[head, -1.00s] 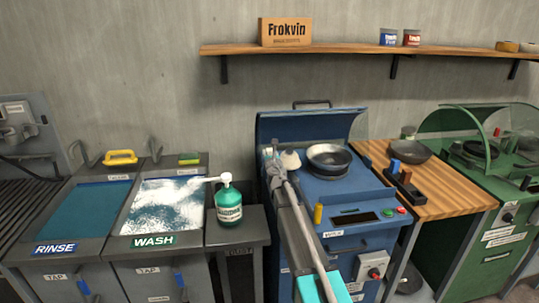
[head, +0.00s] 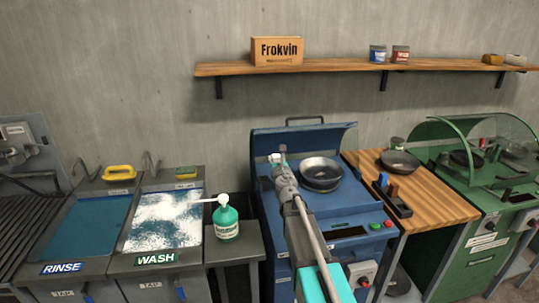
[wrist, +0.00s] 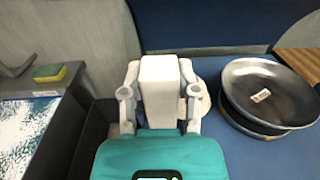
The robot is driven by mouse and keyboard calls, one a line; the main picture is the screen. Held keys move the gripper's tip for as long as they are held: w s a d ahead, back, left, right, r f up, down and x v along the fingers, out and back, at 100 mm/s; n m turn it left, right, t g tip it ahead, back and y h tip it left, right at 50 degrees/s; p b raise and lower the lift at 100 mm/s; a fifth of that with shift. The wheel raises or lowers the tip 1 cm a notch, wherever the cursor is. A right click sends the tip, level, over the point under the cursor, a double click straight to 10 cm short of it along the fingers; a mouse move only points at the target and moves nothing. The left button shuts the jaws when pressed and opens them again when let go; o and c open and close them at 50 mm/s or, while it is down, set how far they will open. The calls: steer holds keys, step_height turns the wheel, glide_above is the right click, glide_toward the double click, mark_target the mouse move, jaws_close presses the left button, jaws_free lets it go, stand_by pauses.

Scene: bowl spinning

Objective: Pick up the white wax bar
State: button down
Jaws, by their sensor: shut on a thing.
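The white wax bar (wrist: 160,80) stands upright between the two fingers of my gripper (wrist: 158,98) in the wrist view. My gripper is shut on it, and the fingers touch it on both sides. In the head view my gripper (head: 279,162) is over the left part of the blue machine (head: 315,205), left of the metal bowl (head: 321,172). The bar is small there and partly hidden by the gripper. Behind the gripper, a pale round thing (wrist: 205,103) shows partly in the wrist view.
The metal bowl (wrist: 270,92) is close on the right. The blue machine's raised back wall is behind. A teal pump bottle (head: 226,222) and the wash basin (head: 165,222) are to the left. A wooden table (head: 435,200) with a bar holder (head: 393,200) is to the right.

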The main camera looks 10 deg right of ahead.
steer(key=shift+s+d+r+p, duration=0.15)
steer(key=shift+s+r+p, duration=0.1)
steer(key=shift+s, duration=0.3)
steer(key=shift+s+d+r+p, duration=0.1)
steer(key=shift+s+d+r, duration=0.15)
steer(key=shift+s, duration=0.35)
steer(key=shift+s+d+r+p, duration=0.1)
steer(key=shift+s+r+p, duration=0.15)
steer(key=shift+s, duration=0.3)
